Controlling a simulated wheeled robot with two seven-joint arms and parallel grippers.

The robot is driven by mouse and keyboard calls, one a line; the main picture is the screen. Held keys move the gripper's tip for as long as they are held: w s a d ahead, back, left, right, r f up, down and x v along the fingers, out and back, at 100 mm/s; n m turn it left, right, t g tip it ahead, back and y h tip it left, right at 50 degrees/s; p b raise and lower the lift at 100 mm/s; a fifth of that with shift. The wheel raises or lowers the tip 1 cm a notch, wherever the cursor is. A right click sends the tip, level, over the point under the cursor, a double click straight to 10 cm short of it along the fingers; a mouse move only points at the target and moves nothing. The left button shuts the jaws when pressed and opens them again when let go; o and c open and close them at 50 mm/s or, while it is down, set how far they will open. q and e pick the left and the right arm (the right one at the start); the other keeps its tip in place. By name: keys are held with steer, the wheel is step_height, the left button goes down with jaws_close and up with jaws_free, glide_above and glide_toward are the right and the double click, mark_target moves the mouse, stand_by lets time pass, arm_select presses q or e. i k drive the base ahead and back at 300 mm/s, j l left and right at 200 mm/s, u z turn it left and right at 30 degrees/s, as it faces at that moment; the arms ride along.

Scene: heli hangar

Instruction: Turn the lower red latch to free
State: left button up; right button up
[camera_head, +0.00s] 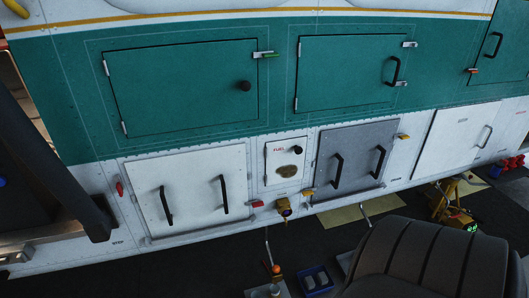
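A white panel with two black handles (191,190) sits low on the helicopter's side. One red latch (257,204) is at its lower right edge and lies roughly level, its inner end reaching the panel's edge. Another red latch (120,188) is at its upper left edge and stands near upright. The lower latch is the one at the right edge. Neither of my grippers is in view, and nothing touches either latch.
A small fuel panel (285,163) and a grey two-handled panel (354,160) are to the right, with yellow latches (403,136). A yellow and black fitting (284,208) hangs beside the lower latch. A dark ribbed shape (430,262) blocks the lower right. Dark floor (180,272) lies below.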

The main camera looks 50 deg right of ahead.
mark_target(257, 203)
steer(key=i+z, duration=0.2)
steer(key=z, duration=1.3)
